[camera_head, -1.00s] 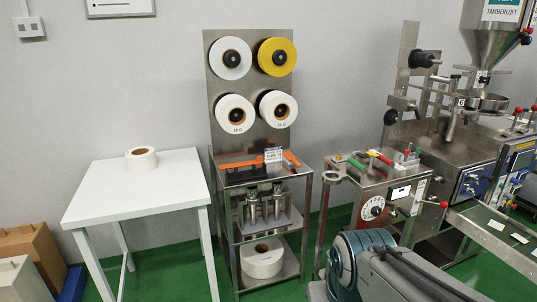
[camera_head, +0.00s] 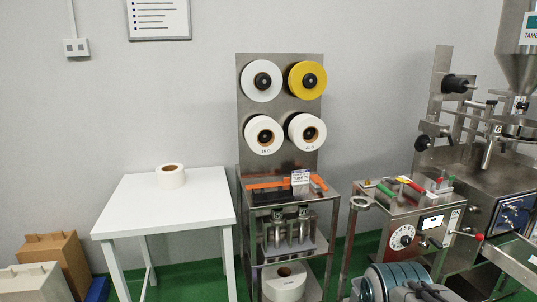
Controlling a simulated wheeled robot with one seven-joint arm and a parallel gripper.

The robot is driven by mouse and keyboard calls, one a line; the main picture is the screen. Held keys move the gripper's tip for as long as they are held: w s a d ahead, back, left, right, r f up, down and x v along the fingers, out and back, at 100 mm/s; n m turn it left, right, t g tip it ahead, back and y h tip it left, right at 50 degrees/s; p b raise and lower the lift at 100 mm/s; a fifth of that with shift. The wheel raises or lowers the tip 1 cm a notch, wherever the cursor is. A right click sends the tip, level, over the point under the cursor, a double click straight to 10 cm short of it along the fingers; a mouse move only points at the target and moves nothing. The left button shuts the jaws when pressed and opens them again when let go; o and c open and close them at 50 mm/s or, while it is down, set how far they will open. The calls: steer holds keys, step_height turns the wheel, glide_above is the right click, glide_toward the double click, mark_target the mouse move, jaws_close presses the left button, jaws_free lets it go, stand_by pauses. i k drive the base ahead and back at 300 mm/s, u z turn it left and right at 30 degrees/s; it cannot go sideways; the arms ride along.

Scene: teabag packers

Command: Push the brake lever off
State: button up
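I cannot tell for certain which part is the brake lever. A steel machine (camera_head: 402,218) at the right has a red-handled lever (camera_head: 411,184) and a green-handled lever (camera_head: 386,190) lying on its top. A thin lever with a red ball knob (camera_head: 479,237) sticks out at its right side. A white round dial (camera_head: 402,237) is on its front. My gripper is out of view; only part of my arm shows at the bottom, in front of this machine.
A steel stand (camera_head: 244,120) holds white and yellow rolls, with orange bars (camera_head: 266,184) and a small sign (camera_head: 300,177) on its shelf. A white table (camera_head: 125,215) with one roll (camera_head: 170,176) is at the left.

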mark_target(479, 237)
steer(key=z, duration=1.3)
steer(key=i, duration=2.3)
